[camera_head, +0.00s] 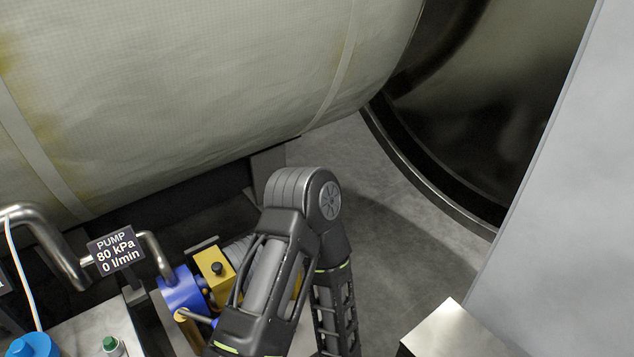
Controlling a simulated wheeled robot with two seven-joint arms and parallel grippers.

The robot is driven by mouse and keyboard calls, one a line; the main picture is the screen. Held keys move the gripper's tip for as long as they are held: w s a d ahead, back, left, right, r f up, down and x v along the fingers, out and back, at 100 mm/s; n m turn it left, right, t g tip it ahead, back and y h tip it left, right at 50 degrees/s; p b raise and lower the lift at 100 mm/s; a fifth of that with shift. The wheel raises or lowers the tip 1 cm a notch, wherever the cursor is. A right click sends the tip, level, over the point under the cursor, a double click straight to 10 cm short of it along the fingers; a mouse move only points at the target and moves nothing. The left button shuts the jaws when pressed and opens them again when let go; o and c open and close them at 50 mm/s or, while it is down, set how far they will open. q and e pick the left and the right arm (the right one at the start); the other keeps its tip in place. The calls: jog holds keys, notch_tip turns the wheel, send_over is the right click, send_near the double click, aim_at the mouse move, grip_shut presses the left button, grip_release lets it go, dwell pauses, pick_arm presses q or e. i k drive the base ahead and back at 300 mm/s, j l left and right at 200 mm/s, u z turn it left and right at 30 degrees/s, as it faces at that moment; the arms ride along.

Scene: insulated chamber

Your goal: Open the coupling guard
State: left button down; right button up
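One of my own arms, bent at a black elbow joint, covers the guard's right side, where only a sliver of yellow shows past the arm. Neither of my grippers is in view.
A sign (116,250) reading "PUMP 80 kPa 0 l/min" stands left of the pump, near bent metal pipes (45,240). A large wrapped cylinder (200,90) hangs above. A green button (111,344) and blue cap (33,345) are bottom left. Grey floor (410,260) lies open right of my arm.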

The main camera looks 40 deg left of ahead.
aim_at(220, 275)
jog(key=u, duration=2.05)
jog(key=k+l+u, duration=0.2)
jog(key=k, duration=0.2)
jog(key=k+l+u, duration=0.2)
jog(key=k, duration=0.2)
